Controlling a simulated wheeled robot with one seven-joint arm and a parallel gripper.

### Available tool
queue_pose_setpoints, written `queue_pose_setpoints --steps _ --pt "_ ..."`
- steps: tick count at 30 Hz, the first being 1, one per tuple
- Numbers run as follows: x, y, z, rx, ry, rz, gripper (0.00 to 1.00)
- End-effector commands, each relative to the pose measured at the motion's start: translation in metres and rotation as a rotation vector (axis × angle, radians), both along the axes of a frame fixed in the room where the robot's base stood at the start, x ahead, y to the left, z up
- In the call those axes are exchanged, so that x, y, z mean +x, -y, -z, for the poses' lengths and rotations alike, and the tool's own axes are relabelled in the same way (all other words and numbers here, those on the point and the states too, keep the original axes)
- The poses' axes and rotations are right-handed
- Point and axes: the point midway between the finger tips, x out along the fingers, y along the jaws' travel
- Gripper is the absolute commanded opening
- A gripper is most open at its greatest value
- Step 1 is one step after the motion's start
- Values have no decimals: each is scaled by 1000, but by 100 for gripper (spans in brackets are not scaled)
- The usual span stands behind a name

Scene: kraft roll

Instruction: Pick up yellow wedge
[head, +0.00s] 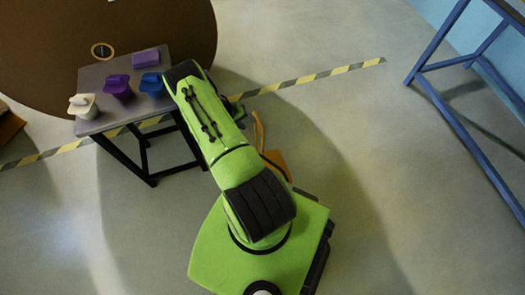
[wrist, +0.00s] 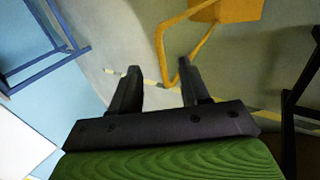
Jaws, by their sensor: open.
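I cannot make out a yellow wedge in either view. My gripper (wrist: 158,70) is open, with nothing between its two dark fingers in the wrist view. In the head view my green arm reaches up beside the small grey table (head: 92,127) and hides its right end. My gripper is mostly hidden behind the arm there. Whether a wedge stands behind the arm I cannot tell.
The table bears a white cup (head: 83,106), a purple cup (head: 118,88), a blue cup (head: 152,84) and a purple block (head: 146,58). A large brown roll (head: 180,22) stands behind. An orange object with a bent bar (wrist: 228,10) is near my arm. A blue frame (head: 440,68) stands right.

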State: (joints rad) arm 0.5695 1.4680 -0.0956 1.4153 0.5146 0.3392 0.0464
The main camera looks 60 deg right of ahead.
Motion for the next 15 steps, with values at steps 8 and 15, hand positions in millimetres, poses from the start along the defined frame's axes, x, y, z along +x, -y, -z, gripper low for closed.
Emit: queue_pose_setpoints --steps 8,15 --pt "-27 26 60 3 -1 1 46" --pt "-40 41 87 2 -1 4 46"
